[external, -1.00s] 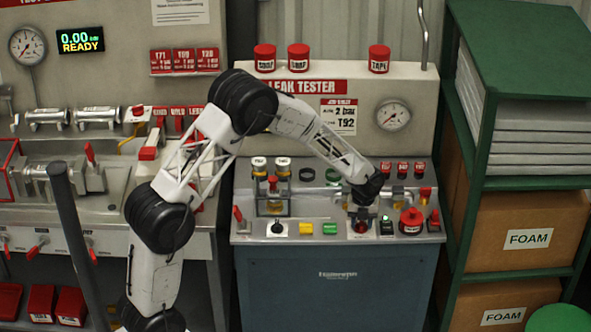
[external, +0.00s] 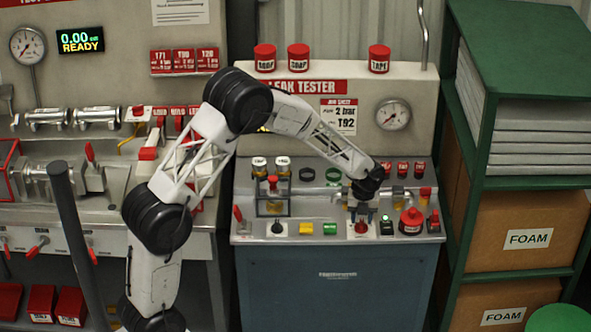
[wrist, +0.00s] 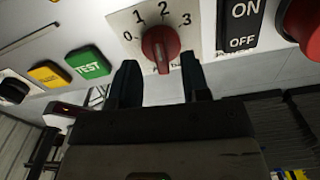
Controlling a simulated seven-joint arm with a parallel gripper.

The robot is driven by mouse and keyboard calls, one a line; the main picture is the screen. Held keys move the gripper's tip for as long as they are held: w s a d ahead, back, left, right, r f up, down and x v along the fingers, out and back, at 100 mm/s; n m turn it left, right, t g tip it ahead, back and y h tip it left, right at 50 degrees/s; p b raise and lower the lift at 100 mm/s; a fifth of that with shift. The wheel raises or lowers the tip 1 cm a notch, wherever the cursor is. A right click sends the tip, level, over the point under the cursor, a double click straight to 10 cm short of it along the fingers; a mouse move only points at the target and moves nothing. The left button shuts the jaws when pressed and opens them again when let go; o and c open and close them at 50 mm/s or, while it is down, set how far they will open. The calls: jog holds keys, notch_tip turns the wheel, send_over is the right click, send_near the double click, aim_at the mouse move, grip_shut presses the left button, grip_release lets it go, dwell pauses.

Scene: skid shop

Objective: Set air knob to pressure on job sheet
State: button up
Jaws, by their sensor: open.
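The red air knob (wrist: 160,48) sits on a white plate marked 0, 1, 2 and 3 in the wrist view. Its ridge runs roughly up and down the picture; I cannot tell clearly which mark it points to. In the external view the knob (external: 361,228) is on the leak tester's front panel. My gripper (wrist: 158,68) is open, with one dark finger on each side of the knob's lower end and visible gaps. In the external view my gripper (external: 361,210) is just above the knob. The job sheet (external: 338,117) reads 2 bar and T92.
A green TEST button (wrist: 88,62) and a yellow button (wrist: 48,74) lie left of the knob. An ON/OFF switch (wrist: 241,22) and a red round control (wrist: 302,28) are close on the right. A pressure gauge (external: 392,115) is on the back panel.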

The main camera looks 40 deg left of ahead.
aim_at(362, 222)
jog(key=shift+r, duration=2.5)
jog(key=shift+s+r, duration=0.25)
jog(key=shift+r, duration=0.3)
jog(key=s+a+r+n+t, duration=0.1)
jog(key=s+a+r+n, duration=0.1)
jog(key=s+r+n, duration=0.7)
jog(key=s+a+r+n, duration=0.3)
jog(key=s+r+n, duration=0.3)
jog(key=s+r, duration=0.6)
jog(key=s+a+n+t, duration=0.1)
jog(key=s+n, duration=1.2)
jog(key=s, duration=1.3)
jog(key=shift+s+a+r+t, duration=0.3)
jog(key=shift+s+a+r, duration=0.1)
jog(key=shift+a, duration=0.15)
